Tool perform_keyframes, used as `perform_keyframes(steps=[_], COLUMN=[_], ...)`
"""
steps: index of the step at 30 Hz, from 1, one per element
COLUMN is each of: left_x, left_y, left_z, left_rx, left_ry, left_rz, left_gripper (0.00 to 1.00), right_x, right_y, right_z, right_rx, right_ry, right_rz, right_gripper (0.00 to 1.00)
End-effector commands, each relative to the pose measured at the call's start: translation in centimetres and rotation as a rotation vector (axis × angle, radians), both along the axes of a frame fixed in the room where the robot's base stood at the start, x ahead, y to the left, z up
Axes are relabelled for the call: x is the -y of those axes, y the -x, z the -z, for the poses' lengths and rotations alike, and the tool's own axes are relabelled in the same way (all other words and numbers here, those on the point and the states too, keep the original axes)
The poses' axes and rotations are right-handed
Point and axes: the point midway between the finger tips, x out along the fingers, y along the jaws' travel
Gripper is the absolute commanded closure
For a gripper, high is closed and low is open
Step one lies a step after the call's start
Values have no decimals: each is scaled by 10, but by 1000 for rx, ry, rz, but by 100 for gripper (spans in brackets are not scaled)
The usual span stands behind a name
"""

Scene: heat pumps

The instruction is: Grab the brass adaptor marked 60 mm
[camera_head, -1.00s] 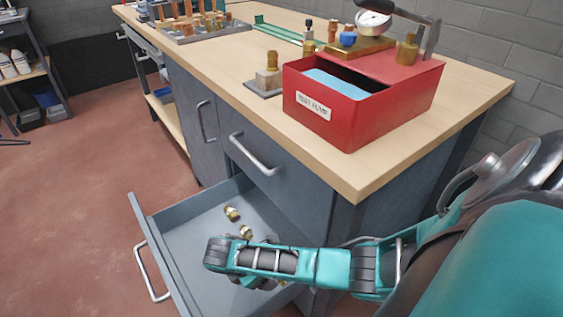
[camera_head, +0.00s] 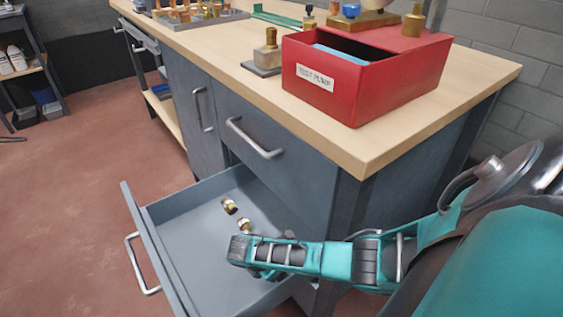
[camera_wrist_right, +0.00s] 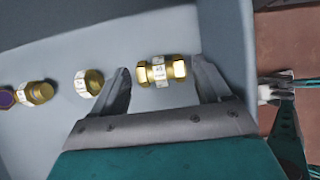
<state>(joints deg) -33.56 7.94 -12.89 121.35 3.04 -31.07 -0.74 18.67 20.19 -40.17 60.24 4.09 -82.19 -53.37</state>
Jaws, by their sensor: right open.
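Several small brass adaptors with white label bands lie in the open drawer. In the right wrist view one adaptor (camera_wrist_right: 162,71) lies between and just beyond the fingertips of my right gripper (camera_wrist_right: 160,66), which is open and holds nothing. The labels are too small to read surely. In the head view two adaptors show, a farther one (camera_head: 229,206) and a nearer one (camera_head: 244,226). My right arm hides the rest and its own fingertips.
The grey drawer (camera_head: 165,238) is open, with walls around the adaptors. Above it, the wooden worktop (camera_head: 372,148) carries a red box (camera_head: 340,98) and a brass part on a grey block (camera_head: 267,60). Red floor lies free to the left.

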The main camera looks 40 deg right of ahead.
Motion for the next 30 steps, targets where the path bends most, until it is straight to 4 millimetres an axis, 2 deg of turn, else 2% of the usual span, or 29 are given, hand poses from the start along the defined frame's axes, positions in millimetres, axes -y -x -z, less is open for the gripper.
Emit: perform_keyframes(steps=[1, 3, 11, 27, 30], left_x=[2, 4, 7, 3, 3], left_y=[0, 0, -2, -4, -4], left_z=[9, 9, 2, 2, 2], left_rx=[-4, -5, 3, 8, 7], left_ry=[3, 5, 9, 4, 3], left_rz=[4, 8, 15, 8, 8], left_gripper=[0, 0, 0, 0, 0], right_x=[5, 9, 11, 11, 11], right_y=[1, 1, 1, 2, 1], right_z=[13, 18, 18, 18, 18], right_rx=[-1, 0, 0, 0, 0], right_ry=[2, 1, 0, 1, 1], right_rz=[2, 1, 0, 0, 0], right_gripper=[23, 23, 24, 76, 76])
